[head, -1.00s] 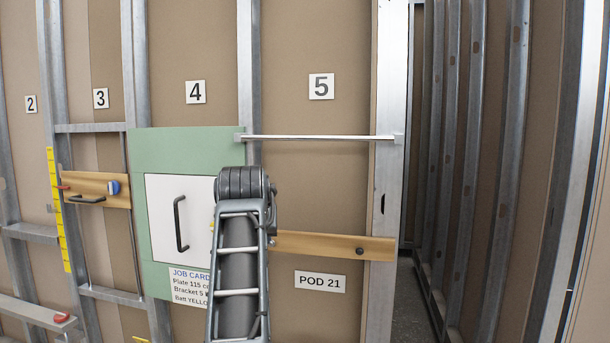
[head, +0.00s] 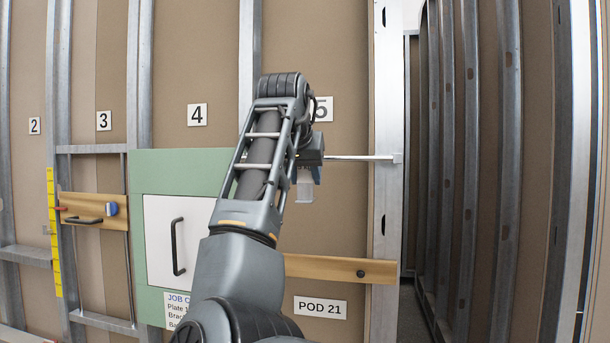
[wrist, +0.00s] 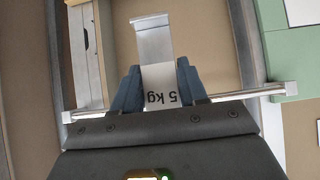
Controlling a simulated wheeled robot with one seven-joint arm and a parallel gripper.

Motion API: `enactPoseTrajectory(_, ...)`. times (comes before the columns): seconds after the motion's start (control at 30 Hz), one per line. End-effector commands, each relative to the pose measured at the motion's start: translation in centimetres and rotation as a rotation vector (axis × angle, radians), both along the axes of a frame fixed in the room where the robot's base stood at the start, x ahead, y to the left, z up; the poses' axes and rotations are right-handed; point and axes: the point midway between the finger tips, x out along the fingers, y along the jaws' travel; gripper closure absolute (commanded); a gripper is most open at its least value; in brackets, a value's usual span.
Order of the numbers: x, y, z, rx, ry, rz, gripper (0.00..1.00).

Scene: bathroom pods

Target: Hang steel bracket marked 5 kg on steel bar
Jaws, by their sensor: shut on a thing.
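My gripper (head: 308,170) is shut on the steel bracket (head: 304,188), a pale grey plate that hangs down below the fingers. In the wrist view the bracket (wrist: 153,40) is between the two blue fingers (wrist: 158,78), its "5 kg" mark upside down and its bent end pointing away. The steel bar (head: 360,158) runs level across bay 5 to the right stud. My arm hides its left part. In the wrist view the bar (wrist: 262,92) passes behind the fingers and gripper body. Whether the bracket touches the bar is hidden.
A wooden rail (head: 340,269) crosses below the bar, above the POD 21 sign (head: 320,306). A green panel (head: 180,158) with a white door (head: 172,270) and black handle stands left. The job card (head: 178,308) is partly covered by my arm. An open passage lies right.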

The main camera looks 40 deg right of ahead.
Motion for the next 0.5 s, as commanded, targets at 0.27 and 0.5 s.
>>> enactPoseTrajectory(0.27,0.3,-0.5,0.4,-0.002,0.001,-0.001,0.94)
enactPoseTrajectory(0.5,1.4,-1.9,0.4,-0.001,0.000,-0.001,0.94)
